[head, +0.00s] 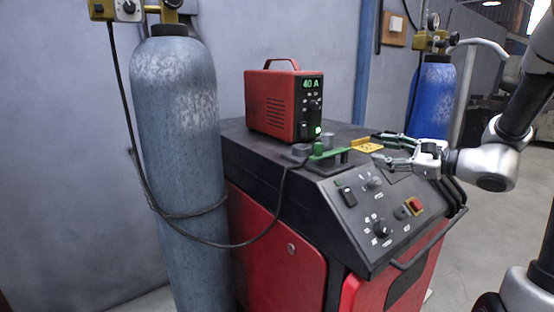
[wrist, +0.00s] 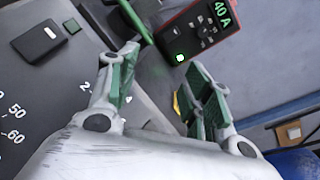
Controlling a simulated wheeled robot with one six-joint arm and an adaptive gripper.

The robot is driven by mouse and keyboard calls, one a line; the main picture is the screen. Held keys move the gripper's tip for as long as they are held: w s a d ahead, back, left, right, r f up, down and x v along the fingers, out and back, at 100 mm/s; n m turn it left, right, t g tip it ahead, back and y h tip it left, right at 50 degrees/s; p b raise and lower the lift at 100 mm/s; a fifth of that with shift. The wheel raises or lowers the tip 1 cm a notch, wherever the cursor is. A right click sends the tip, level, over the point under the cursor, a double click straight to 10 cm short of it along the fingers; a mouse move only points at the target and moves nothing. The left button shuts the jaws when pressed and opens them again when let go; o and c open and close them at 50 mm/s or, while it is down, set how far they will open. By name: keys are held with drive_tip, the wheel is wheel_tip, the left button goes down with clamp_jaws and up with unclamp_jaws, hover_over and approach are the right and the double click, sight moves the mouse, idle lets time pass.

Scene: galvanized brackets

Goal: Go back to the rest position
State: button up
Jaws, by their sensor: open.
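My gripper (head: 384,148) is over the right part of the black top of the red and black machine (head: 345,215). In the wrist view my gripper (wrist: 163,88) shows its two green-padded fingers spread wide apart, with nothing held between them. A yellow plate (head: 367,145) lies just beyond the fingertips in the head view. In the wrist view only a sliver of the yellow plate (wrist: 177,106) shows beside the right finger. My arm reaches in from the right.
A red box (head: 275,103) reading 40 A stands on the machine top. A green-handled piece (head: 322,150) with a cable lies in front of it. A grey cylinder (head: 178,150) stands left, a blue cylinder (head: 432,97) behind right. Open floor shows at right.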

drive_tip(key=s+f+n+g, duration=0.1)
drive_tip(key=s+f+g, duration=0.1)
drive_tip(key=s, duration=0.1)
drive_tip(key=s+a+f+n+g, duration=0.1)
drive_tip(key=s+f+n+g, duration=0.1)
drive_tip(key=s, duration=0.1)
drive_tip(key=s+f+n+g+h, duration=0.1)
drive_tip(key=s+f, duration=0.1)
drive_tip(key=s, duration=0.2)
drive_tip(key=shift+s+a+f+n+g, duration=0.1)
drive_tip(key=shift+a+f+n+g, duration=0.1)
drive_tip(key=shift+f+n+g, duration=0.2)
drive_tip(key=s+d+f+n+g+h, duration=0.1)
drive_tip(key=s+d+n+g+h, duration=0.1)
drive_tip(key=s+n+h, duration=0.3)
drive_tip(key=s+d+f+n+g, duration=0.2)
drive_tip(key=s+d+g, duration=0.1)
drive_tip(key=s, duration=0.5)
drive_tip(key=s+d+r+n+t+h, duration=0.3)
drive_tip(key=s+r+n+h, duration=0.1)
drive_tip(key=r+n, duration=0.4)
drive_tip(key=shift+d+h, duration=0.4)
drive_tip(key=shift+h, duration=0.5)
drive_tip(key=shift+r, duration=0.1)
